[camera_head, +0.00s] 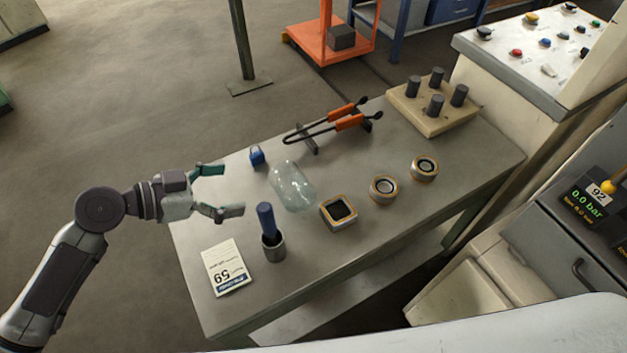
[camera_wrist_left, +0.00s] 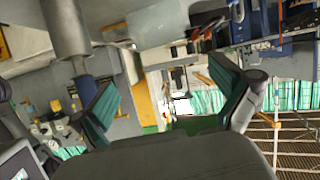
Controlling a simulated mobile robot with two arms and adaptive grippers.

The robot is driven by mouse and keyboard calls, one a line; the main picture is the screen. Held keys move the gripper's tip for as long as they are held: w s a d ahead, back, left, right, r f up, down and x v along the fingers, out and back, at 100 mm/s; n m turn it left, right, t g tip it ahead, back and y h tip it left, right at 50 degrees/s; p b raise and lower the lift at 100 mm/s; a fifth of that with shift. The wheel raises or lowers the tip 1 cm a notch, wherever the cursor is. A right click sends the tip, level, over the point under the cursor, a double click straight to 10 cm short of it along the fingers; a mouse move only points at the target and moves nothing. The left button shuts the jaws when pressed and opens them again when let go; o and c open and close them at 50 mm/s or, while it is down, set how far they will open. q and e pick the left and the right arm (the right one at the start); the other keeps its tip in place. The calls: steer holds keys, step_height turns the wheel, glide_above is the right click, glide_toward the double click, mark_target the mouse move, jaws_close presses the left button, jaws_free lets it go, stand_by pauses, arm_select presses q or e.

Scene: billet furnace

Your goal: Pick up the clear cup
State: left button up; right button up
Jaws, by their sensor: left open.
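The clear cup (camera_head: 292,186) is a see-through, glassy vessel on the grey metal table, left of its middle. It seems to lie on its side. My left gripper (camera_head: 232,190) is open and empty just left of the cup, at the table's left edge, with its fingers pointing toward it and a gap between. In the left wrist view the two green-padded fingers (camera_wrist_left: 167,98) stand wide apart with nothing between them. My right gripper is not in view.
Near the cup on the table (camera_head: 375,235) are a blue padlock-like item (camera_head: 257,155), a grey holder with a blue handle (camera_head: 273,246), a card (camera_head: 227,267) and a square block (camera_head: 338,212). Orange-handled tongs (camera_head: 335,124) lie behind. Two rings and a pegged board (camera_head: 434,115) stand right.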

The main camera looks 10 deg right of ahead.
mark_target(289, 179)
arm_select(q)
steer(key=p+x, duration=0.1)
steer(key=x, duration=0.7)
steer(key=shift+d+p, duration=0.15)
steer(key=shift+p, duration=0.25)
steer(key=shift+w+d+f, duration=0.2)
steer(key=shift+d, duration=0.2)
steer(key=p+x, duration=0.1)
steer(key=x, duration=0.2)
steer(key=shift+w+d+f+p, duration=0.2)
steer(key=shift+d+p, duration=0.05)
steer(key=shift+p, duration=0.1)
steer(key=shift+w+d+f, duration=0.15)
steer(key=shift+d+f, duration=0.15)
steer(key=shift+d, duration=0.05)
steer(key=c, duration=0.8)
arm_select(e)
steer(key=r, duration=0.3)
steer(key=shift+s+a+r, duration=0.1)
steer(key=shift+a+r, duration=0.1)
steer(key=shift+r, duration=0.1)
